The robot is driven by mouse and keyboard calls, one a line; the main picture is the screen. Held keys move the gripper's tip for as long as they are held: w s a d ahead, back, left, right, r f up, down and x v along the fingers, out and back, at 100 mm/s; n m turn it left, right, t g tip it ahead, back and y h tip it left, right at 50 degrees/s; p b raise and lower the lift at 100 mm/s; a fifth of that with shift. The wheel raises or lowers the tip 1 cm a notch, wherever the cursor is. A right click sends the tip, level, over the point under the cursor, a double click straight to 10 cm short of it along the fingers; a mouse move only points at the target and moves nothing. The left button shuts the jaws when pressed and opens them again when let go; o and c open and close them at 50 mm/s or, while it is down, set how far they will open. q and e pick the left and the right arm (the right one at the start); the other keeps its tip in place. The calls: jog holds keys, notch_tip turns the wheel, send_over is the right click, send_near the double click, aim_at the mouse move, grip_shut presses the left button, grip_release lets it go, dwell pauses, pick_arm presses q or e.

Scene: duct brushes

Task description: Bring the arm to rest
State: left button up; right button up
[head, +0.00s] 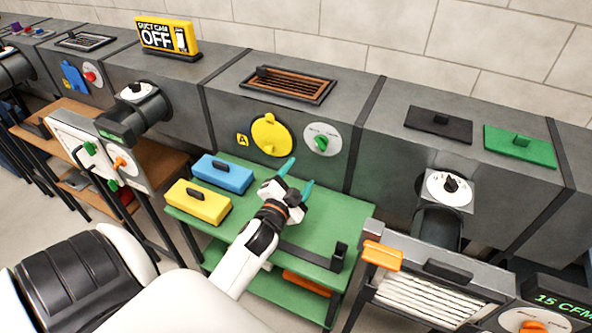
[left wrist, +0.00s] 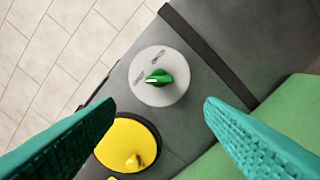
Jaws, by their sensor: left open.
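My left gripper (head: 297,176) is open and empty, with teal fingertips, above the green table in front of the duct. In the left wrist view the open fingers (left wrist: 158,122) frame the duct face. A round grey dial with a green knob (head: 321,144) is on the duct just beyond the fingertips; the knob also shows in the left wrist view (left wrist: 159,77), apart from both fingers. A yellow round cover (head: 271,134) sits left of the dial, and it shows low in the left wrist view (left wrist: 127,144). My right gripper is not in view.
A green table (head: 335,211) holds a blue box (head: 222,173), a yellow box (head: 198,202) and a black bracket (head: 338,257). A filter unit with an orange handle (head: 382,256) stands at right. The table's right part has free room.

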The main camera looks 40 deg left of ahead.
pick_arm(q)
jog(key=shift+s+d, duration=0.1)
jog(key=shift+s, duration=0.4)
jog(key=s+d+f+n+g+h, duration=0.2)
jog(key=s+d+f+g, duration=0.2)
jog(key=s+d+g, duration=0.5)
jog(key=s+d+f+n+g+h, duration=0.25)
jog(key=s+d+f+g, duration=0.3)
jog(key=s, duration=0.85)
notch_tip(320, 180, down, 26)
jog(key=s, duration=0.1)
jog(key=s+a+f+g, duration=0.2)
jog(key=s+a+f, duration=0.1)
jog(key=s+f, duration=1.2)
jog(key=shift+s, duration=0.55)
